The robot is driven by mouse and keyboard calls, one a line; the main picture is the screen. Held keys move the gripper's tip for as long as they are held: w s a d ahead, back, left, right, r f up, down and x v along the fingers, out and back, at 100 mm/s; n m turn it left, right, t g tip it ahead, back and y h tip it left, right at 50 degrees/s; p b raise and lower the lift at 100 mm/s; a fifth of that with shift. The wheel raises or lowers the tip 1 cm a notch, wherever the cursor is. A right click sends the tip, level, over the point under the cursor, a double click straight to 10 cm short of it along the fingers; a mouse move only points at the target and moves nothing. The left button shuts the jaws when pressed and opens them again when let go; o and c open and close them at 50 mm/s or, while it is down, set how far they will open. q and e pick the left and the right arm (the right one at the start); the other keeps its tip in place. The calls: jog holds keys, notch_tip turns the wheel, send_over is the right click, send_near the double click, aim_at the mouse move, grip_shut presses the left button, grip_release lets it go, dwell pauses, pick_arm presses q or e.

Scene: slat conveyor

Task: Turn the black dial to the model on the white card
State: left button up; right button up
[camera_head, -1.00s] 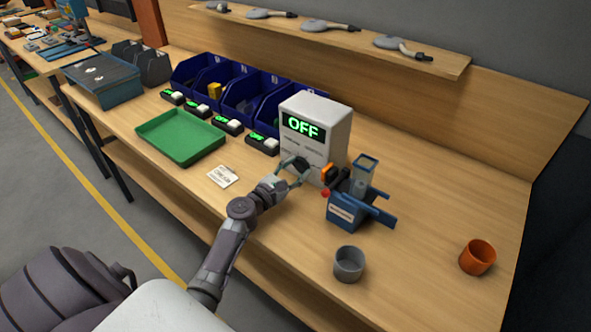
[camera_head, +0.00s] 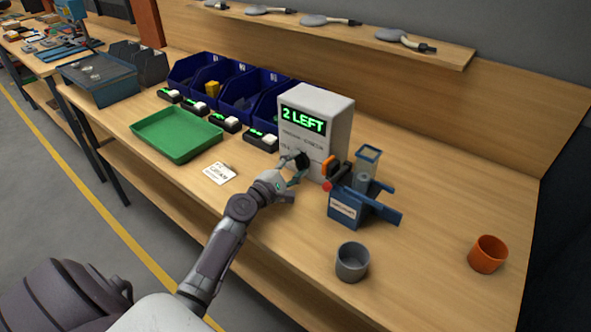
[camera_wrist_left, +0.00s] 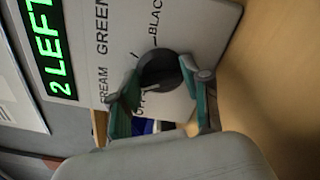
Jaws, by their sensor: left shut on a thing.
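The black dial (camera_wrist_left: 158,70) is on the front of a light grey box (camera_head: 318,122). The wrist view shows the labels CREAM, GREEN and BLACK around it, and another label partly hidden by a finger. The box's green display (camera_head: 303,121) reads "2 LEFT". My left gripper (camera_head: 292,172) is at the box front, and the wrist view shows its two fingers (camera_wrist_left: 164,84) shut on either side of the dial. The dial's pointer direction is hard to tell. The white card (camera_head: 218,172) lies on the bench; its small print seems to include "CREAM". My right gripper is not in view.
A blue fixture (camera_head: 352,203) with a red knob stands close right of the box. A grey cup (camera_head: 352,263) and an orange cup (camera_head: 487,254) stand further right. A green tray (camera_head: 176,134) and blue bins (camera_head: 240,100) are to the left.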

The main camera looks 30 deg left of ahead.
pick_arm(q)
jog(key=shift+f+m, duration=0.1)
jog(key=shift+m, duration=0.5)
jog(key=o, duration=1.2)
jog(key=shift+c, duration=0.2)
jog(key=s, duration=1.2)
jog(key=shift+a, duration=0.4)
